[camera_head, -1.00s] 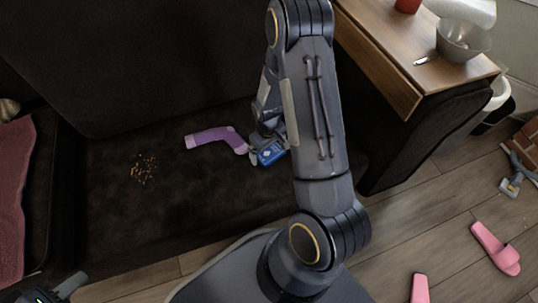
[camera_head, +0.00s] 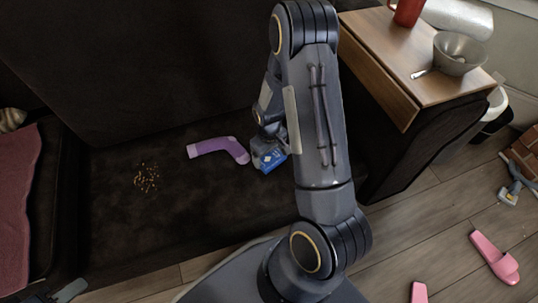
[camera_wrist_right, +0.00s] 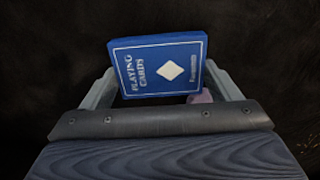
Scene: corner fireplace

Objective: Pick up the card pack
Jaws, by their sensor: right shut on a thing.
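The card pack (camera_head: 270,159) is a blue box on the dark sofa side of the scene, at my right gripper (camera_head: 265,145) in the head view. In the right wrist view the card pack (camera_wrist_right: 160,68) shows its "PLAYING CARDS" face and a white diamond. It sits between the two fingers of my right gripper (camera_wrist_right: 160,88), which is shut on it. My left gripper (camera_head: 55,293) shows only in part at the bottom left corner of the head view, far from the pack; its fingers are not clear enough to judge.
A purple sock (camera_head: 220,148) lies on the dark sofa seat (camera_head: 200,190) just left of the pack. Crumbs (camera_head: 146,177) lie further left. A wooden tray table (camera_head: 390,65) with a bowl (camera_head: 458,55) and a red cup (camera_head: 408,12) is at right. Pink slippers (camera_head: 494,257) lie on the floor.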

